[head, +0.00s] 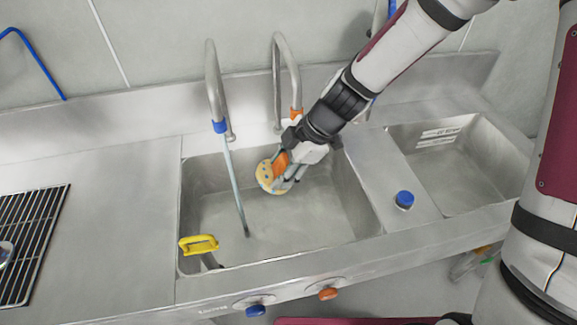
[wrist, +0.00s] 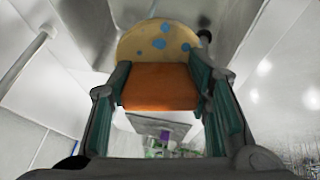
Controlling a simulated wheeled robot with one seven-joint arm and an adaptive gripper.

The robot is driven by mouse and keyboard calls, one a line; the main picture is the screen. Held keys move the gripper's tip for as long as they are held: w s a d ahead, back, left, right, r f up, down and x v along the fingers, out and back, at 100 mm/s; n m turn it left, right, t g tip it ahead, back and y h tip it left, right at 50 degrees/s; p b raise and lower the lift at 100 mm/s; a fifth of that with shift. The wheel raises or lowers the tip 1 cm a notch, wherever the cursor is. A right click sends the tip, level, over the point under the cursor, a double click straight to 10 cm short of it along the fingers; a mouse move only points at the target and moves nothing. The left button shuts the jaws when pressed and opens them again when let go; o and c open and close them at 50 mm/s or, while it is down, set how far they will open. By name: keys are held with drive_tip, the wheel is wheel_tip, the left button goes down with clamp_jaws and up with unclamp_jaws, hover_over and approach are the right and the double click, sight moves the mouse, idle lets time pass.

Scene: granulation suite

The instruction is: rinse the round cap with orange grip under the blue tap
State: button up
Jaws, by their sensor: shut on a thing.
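The round cap (head: 265,177) is cream with blue spots and has an orange grip (head: 281,161). My gripper (head: 287,173) is shut on the orange grip and holds the cap over the left basin. In the wrist view the orange grip (wrist: 160,88) sits between both fingers, with the spotted disc (wrist: 158,42) beyond it. The blue tap (head: 219,126) is the left spout with a blue collar. A thin pale stream (head: 234,185) runs from it down into the basin. The cap is to the right of the stream, apart from it in the picture.
An orange-collared tap (head: 296,112) stands close behind my gripper. The left basin (head: 310,215) holds a yellow-handled item (head: 198,244) at its front-left corner. Blue (head: 255,310) and orange (head: 328,293) knobs are on the front.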

drive_tip(key=w+a+f+b, duration=0.1)
drive_tip(key=a+f+b, duration=0.1)
drive_tip(key=a, duration=0.9)
drive_tip(key=shift+w+a+b, duration=0.15)
drive_tip(key=shift+w+b, duration=0.05)
drive_tip(key=shift+b, duration=0.35)
drive_tip(key=shift+f, duration=0.1)
drive_tip(key=shift+w, duration=0.15)
drive_tip(key=shift+w+d+b, duration=0.25)
drive_tip(key=shift+d+b, duration=0.05)
drive_tip(key=shift+d, duration=0.15)
drive_tip(key=shift+s+a, duration=0.15)
idle(0.3)
drive_tip(key=shift+s+a, duration=0.25)
drive_tip(key=shift+a, duration=0.05)
drive_tip(key=s+d+p, duration=0.2)
drive_tip(key=s+d, duration=0.3)
drive_tip(key=s, duration=0.1)
drive_tip(key=shift+d+p, duration=0.25)
drive_tip(key=shift+p, duration=0.05)
idle(0.7)
